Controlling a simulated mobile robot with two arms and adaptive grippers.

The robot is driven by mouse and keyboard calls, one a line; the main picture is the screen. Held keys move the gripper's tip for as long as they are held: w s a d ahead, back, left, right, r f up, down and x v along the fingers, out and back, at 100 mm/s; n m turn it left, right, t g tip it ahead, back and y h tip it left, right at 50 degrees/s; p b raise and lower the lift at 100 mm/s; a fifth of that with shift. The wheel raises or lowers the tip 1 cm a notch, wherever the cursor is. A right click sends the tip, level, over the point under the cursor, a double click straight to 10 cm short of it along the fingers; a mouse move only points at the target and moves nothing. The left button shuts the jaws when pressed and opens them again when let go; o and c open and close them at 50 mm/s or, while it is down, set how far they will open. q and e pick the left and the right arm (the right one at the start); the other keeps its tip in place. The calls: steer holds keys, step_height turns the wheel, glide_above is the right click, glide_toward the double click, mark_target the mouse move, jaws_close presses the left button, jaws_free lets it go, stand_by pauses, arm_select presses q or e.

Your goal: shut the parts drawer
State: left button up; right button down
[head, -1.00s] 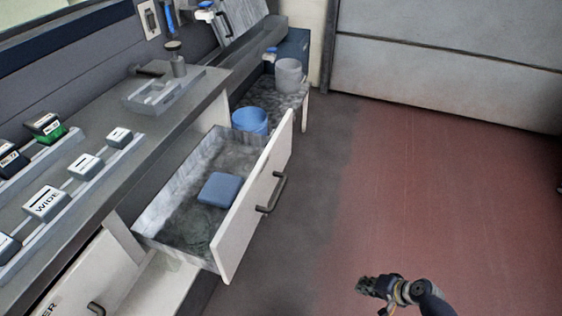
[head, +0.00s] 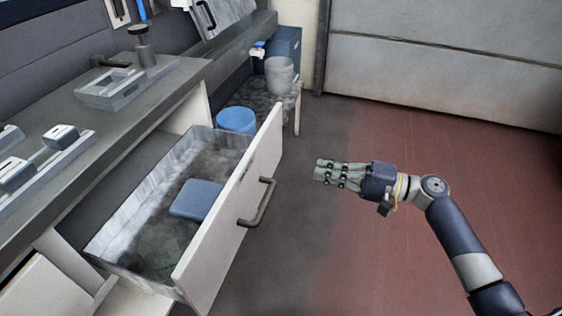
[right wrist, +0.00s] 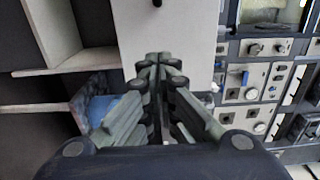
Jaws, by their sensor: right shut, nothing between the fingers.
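The parts drawer stands pulled out from the bench, its white front (head: 240,205) facing right with a dark bar handle (head: 259,202). A blue box (head: 197,199) lies inside it. My right gripper (head: 318,171) is shut and empty, to the right of the drawer front and apart from it, pointing left toward it. In the right wrist view the shut fingers (right wrist: 161,58) point at a white panel (right wrist: 165,30), with a small dark end of what looks like the handle at the top edge. My left gripper is in neither view.
The bench top (head: 120,120) on the left holds a grey tray (head: 125,87) and several small boxes. A blue bucket (head: 236,121) and a grey bucket (head: 281,75) stand behind the drawer. The red floor (head: 430,150) on the right is clear.

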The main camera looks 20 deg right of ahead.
mark_target(270, 159)
steer(key=x, duration=1.1)
steer(key=shift+d+f, duration=0.1)
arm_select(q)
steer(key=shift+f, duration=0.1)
